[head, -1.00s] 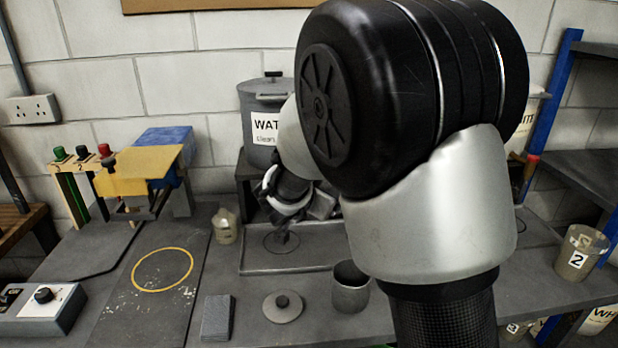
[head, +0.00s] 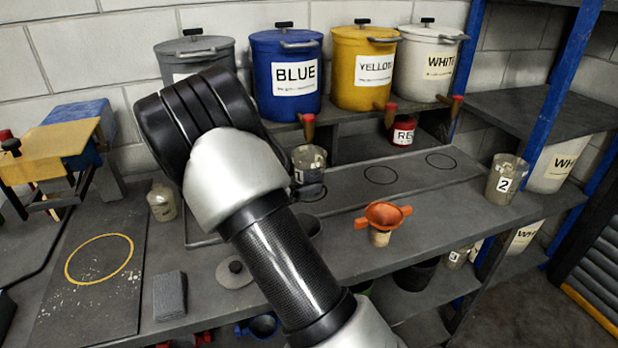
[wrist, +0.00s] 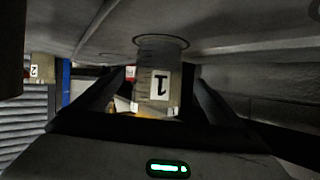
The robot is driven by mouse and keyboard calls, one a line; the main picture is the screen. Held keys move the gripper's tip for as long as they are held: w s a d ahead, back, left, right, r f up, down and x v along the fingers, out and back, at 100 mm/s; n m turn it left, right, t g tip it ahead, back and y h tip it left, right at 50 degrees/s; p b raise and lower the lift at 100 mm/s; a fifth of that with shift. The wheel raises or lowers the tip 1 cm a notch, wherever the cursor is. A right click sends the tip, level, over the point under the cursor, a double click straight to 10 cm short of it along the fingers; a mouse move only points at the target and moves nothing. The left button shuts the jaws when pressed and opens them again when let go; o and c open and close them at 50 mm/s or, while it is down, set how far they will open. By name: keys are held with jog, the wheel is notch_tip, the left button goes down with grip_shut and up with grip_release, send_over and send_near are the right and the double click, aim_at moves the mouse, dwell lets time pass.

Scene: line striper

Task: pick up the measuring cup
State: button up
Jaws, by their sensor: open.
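A translucent, stained measuring cup labelled 1 (head: 309,168) stands upright on the bench tray, just right of my arm, which hides part of it. In the wrist view, where the scene appears upside down, cup 1 (wrist: 158,85) stands on a ring mark. My gripper (wrist: 158,72) is open, with one finger on each side of cup 1. I cannot tell whether either finger touches it. My gripper is hidden behind my arm in the head view. A similar cup labelled 2 (head: 506,178) stands at the bench's right end; it also shows in the wrist view (wrist: 38,69).
Blue (head: 286,100), yellow (head: 347,105) and white (head: 415,85) paint drums stand on a raised shelf with taps. An orange funnel (head: 384,214) sits in front. A small red pot (head: 403,131) is under the shelf. Blue rack posts (head: 570,80) stand at right.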

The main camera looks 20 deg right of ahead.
jog(key=shift+b+x, duration=0.4)
jog(key=shift+x, duration=2.55)
jog(key=shift+s+f, duration=0.15)
jog(key=c, duration=1.6)
